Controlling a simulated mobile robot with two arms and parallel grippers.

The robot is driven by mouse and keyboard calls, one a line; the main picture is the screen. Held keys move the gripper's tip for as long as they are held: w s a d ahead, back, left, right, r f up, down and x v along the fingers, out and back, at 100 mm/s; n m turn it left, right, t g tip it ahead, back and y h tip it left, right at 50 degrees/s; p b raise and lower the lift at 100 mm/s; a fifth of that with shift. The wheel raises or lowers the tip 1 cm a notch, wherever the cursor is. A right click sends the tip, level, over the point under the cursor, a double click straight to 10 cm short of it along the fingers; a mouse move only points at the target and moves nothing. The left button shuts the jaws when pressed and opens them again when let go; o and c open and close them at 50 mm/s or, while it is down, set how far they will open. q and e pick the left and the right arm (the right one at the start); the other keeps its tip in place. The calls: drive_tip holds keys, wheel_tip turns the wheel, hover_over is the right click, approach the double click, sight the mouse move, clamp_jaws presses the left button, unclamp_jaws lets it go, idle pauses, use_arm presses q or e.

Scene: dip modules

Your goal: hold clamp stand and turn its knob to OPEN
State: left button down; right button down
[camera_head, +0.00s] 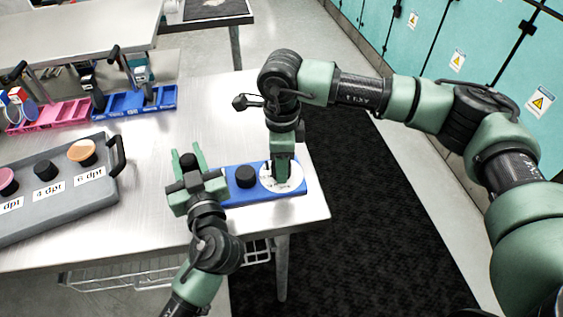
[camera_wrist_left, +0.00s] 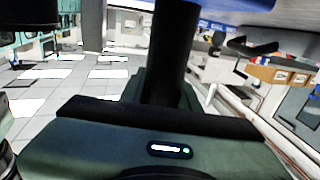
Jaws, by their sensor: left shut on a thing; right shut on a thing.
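The clamp stand (camera_head: 229,193) is a blue base lying flat near the right end of the metal table. A black cylinder (camera_head: 244,176) stands on its middle, and a round white dial (camera_head: 294,184) with small print lies at its right end. My left gripper (camera_head: 190,162) is at the stand's left end, shut on a part of it; a dark post (camera_wrist_left: 172,50) rises in the left wrist view. My right gripper (camera_head: 282,172) points down over the dial, shut on the knob, which its fingers hide. The dial's print is too small to read.
A grey tray (camera_head: 62,208) with labelled round pieces is at the left. Pink (camera_head: 52,116) and blue (camera_head: 135,103) stands are behind it. The table (camera_head: 215,100) is clear between them and my arms. Its right edge lies just beyond the dial, above a dark floor mat (camera_head: 370,220).

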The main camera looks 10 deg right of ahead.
drive_tip(key=c, duration=0.8)
unclamp_jaws()
drive_tip(key=shift+r, duration=0.1)
wheel_tip(320, 180, up, 12)
drive_tip(key=shift+f, duration=0.1)
use_arm(q)
drive_tip(key=c, duration=0.9)
unclamp_jaws()
drive_tip(key=shift+c, duration=0.2)
